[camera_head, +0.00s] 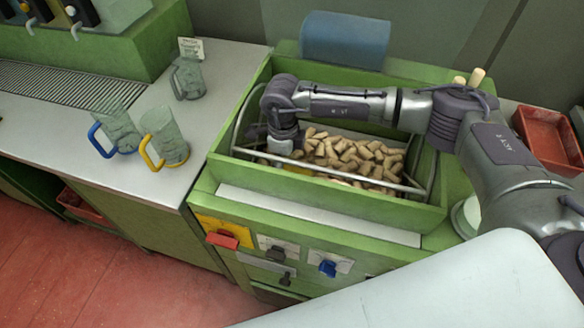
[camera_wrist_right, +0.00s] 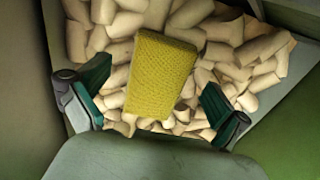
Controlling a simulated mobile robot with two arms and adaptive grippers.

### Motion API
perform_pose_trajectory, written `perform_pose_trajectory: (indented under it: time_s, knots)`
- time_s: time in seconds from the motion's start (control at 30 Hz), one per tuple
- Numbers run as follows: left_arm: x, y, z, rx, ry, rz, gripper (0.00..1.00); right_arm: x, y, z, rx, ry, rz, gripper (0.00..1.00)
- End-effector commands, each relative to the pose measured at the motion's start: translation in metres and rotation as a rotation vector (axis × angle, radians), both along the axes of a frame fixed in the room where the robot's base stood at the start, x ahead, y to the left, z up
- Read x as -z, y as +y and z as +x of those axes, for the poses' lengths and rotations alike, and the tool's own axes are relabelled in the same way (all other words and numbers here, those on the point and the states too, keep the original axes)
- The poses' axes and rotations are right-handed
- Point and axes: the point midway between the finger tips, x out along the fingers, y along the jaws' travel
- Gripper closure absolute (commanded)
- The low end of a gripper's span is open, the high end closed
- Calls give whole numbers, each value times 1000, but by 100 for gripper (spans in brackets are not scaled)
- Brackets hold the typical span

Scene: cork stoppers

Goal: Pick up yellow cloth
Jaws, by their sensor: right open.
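The yellow cloth (camera_wrist_right: 160,75) is a textured rectangular block lying on the cork stoppers in the right wrist view. In the head view only a small yellow patch (camera_head: 298,169) of it shows, beside my right gripper at the left end of the green bin. My right gripper (camera_wrist_right: 156,82) is open, with one finger on each side of the cloth. Both fingers look apart from it. In the head view the right gripper (camera_head: 284,142) points down into the bin, its fingertips mostly hidden. My left gripper is not in view.
Many cork stoppers (camera_head: 362,160) fill the green bin (camera_head: 330,198), which has a metal rail around it. Glass mugs (camera_head: 164,138) with blue and yellow handles stand on the left counter (camera_head: 60,128). A red tray (camera_head: 548,140) sits at right.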

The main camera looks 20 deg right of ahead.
Motion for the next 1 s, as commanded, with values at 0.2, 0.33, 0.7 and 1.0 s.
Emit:
perform_pose_trajectory:
  time_s: [0.2,0.33,0.7,1.0]
  knots:
    - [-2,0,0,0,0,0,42,11,0,0,-1,-1,-1,0]
    - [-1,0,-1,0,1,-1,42,11,0,0,-1,-1,-1,0]
    - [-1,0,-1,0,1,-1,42,10,0,0,-1,-1,-1,59]
    - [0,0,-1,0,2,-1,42,8,0,0,-1,-1,0,59]
